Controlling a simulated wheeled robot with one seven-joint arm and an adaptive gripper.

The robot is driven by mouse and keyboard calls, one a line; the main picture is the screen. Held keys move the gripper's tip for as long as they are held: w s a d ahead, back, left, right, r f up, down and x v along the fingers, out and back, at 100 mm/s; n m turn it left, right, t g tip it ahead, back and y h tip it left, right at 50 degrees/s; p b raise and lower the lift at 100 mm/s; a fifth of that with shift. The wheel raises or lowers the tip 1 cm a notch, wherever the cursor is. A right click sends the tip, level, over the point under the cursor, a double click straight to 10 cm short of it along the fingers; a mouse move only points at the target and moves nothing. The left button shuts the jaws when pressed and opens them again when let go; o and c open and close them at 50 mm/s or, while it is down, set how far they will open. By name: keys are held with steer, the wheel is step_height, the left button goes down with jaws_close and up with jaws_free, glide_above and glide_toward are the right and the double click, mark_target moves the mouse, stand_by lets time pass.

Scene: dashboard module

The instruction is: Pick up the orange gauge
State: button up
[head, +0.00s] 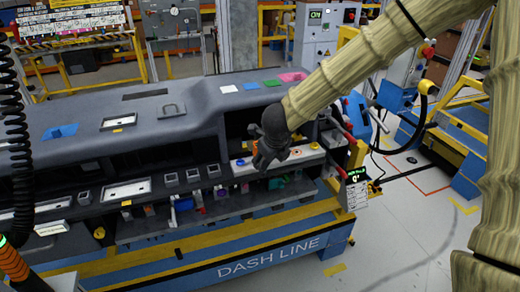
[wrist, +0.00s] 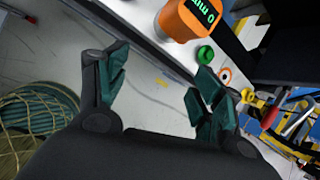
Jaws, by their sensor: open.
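The orange gauge (wrist: 181,21) shows at the top of the wrist view, with a dark face and green lit characters. It stands on a pale panel strip, and its upper part is cut off by the picture edge. My gripper (wrist: 160,78) is open, with its teal-padded fingers spread apart and nothing between them. The gauge lies beyond the fingertips, apart from them. In the head view my gripper (head: 266,158) hangs over the front right of the dashboard, and I cannot clearly make out the gauge there.
A green knob (wrist: 205,55) sits close beside the gauge, with a yellow knob (wrist: 246,95) farther right. The grey dashboard (head: 95,118) rises behind my gripper. A blue and yellow stand (head: 265,246) carries it. A small display sign (head: 357,178) stands at its right end.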

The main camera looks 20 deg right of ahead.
step_height(320, 180, up, 9)
steer(key=w+a+m+y, duration=0.1)
steer(key=w+m, duration=0.1)
steer(key=m, duration=0.2)
steer(key=shift+t, duration=0.3)
steer(key=shift+w+p+x, duration=0.1)
steer(key=shift+p+x, duration=0.65)
steer(key=shift+x, duration=1.9)
steer(key=shift+w+p+x, duration=0.15)
steer(key=shift+p+x, duration=0.55)
steer(key=shift+x, duration=1.95)
steer(key=shift+r, duration=0.15)
steer(key=c, duration=1.3)
steer(key=shift+o, duration=0.2)
